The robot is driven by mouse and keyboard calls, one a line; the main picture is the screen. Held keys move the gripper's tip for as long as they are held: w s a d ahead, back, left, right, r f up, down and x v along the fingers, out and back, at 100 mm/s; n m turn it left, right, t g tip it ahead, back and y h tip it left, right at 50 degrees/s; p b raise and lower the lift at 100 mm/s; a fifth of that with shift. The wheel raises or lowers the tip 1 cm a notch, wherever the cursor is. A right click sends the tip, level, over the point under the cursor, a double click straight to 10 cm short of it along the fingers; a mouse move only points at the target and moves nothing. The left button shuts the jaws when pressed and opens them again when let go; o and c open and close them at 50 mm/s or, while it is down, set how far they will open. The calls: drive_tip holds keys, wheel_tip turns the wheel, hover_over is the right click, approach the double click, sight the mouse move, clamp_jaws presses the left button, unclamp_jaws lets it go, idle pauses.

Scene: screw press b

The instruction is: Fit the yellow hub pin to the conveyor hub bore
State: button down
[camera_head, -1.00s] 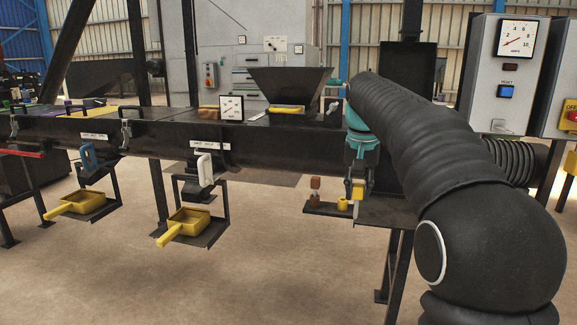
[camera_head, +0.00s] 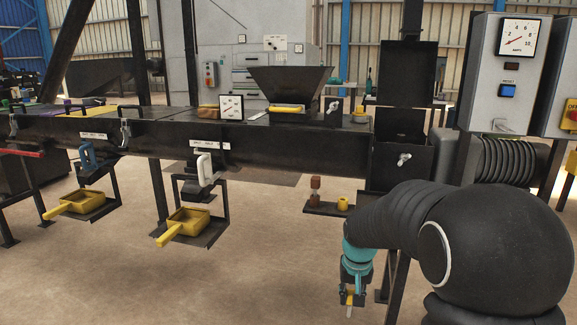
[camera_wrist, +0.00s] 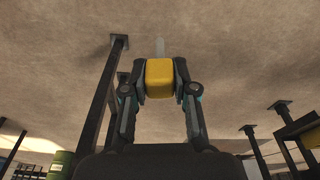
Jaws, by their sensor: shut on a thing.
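My gripper (camera_head: 354,292) hangs low in front of the machine's right end, below the small shelf and over open floor. It is shut on the yellow hub pin (camera_head: 350,299), seen small in the head view. In the wrist view, the pin's yellow block-like head (camera_wrist: 160,80) sits between both fingers of my gripper (camera_wrist: 160,86). A pale shank (camera_wrist: 160,48) sticks out beyond it, apart from any other thing. I cannot make out the conveyor hub bore for certain in either view.
A small dark shelf (camera_head: 325,210) bears a yellow cylinder (camera_head: 342,204) and a brown-handled piece (camera_head: 315,188). A black box with a silver wing handle (camera_head: 404,159) stands above right. Dark legs (camera_wrist: 95,110) rise left of my gripper in the wrist view.

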drive_tip(key=s+f+n, duration=0.1)
drive_tip(key=s+f, duration=0.2)
drive_tip(key=f, duration=1.6)
drive_tip(key=shift+s, duration=0.15)
